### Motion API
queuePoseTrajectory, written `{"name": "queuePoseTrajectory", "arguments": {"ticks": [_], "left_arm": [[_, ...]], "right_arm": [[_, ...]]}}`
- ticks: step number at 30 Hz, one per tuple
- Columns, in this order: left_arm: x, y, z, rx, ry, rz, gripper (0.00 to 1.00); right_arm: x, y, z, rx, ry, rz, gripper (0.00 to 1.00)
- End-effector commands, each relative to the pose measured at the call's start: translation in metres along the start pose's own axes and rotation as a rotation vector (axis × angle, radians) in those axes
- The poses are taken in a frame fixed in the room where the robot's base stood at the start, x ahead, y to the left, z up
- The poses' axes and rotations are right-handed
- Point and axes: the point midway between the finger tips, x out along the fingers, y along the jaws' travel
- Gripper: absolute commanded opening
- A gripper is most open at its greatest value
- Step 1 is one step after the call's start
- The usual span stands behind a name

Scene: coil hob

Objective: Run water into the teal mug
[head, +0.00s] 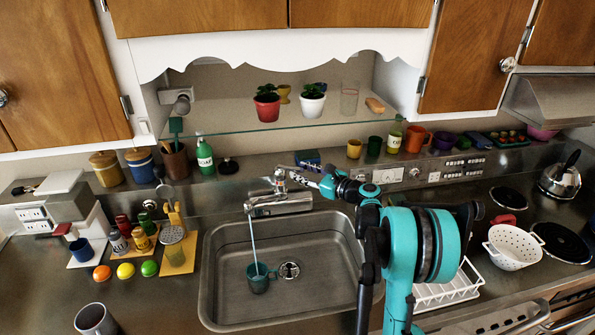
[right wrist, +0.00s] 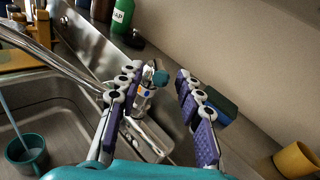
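The teal mug (head: 259,280) stands upright in the sink (head: 210,262), left of the drain. A thin stream of water (head: 253,240) falls from the tap spout (head: 248,207) into it. The mug (right wrist: 27,156) and stream also show at the left of the right wrist view. My right gripper (head: 297,176) reaches from the right to the tap body (head: 282,205) behind the sink. In the wrist view its fingers (right wrist: 157,76) are apart, with the tap's lever and body (right wrist: 146,98) seen between them; contact cannot be told. My left gripper is not in view.
A glass shelf (head: 240,128) with potted plants and a glass hangs above the tap. A green soap bottle (head: 204,158) stands behind the sink at left. A white dish rack (head: 450,290) is right of the sink. A grey mug (head: 93,320) stands at front left.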

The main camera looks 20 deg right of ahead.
Motion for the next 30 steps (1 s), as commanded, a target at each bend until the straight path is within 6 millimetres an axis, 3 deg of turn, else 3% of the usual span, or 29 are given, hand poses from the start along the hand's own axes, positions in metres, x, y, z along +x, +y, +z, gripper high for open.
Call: {"name": "queuePoseTrajectory", "arguments": {"ticks": [6, 13, 18, 30], "left_arm": [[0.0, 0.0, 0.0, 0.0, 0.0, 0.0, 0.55], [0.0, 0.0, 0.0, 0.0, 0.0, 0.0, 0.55], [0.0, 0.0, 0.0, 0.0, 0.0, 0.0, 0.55], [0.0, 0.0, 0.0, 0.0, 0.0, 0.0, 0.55]], "right_arm": [[-0.051, -0.001, 0.0, 0.0, 0.001, -0.004, 0.36], [-0.087, -0.001, 0.0, 0.0, 0.0, -0.002, 0.36], [-0.096, 0.0, 0.0, 0.0, 0.0, 0.0, 0.36], [-0.096, 0.0, 0.0, 0.0, 0.0, 0.0, 0.36]]}}
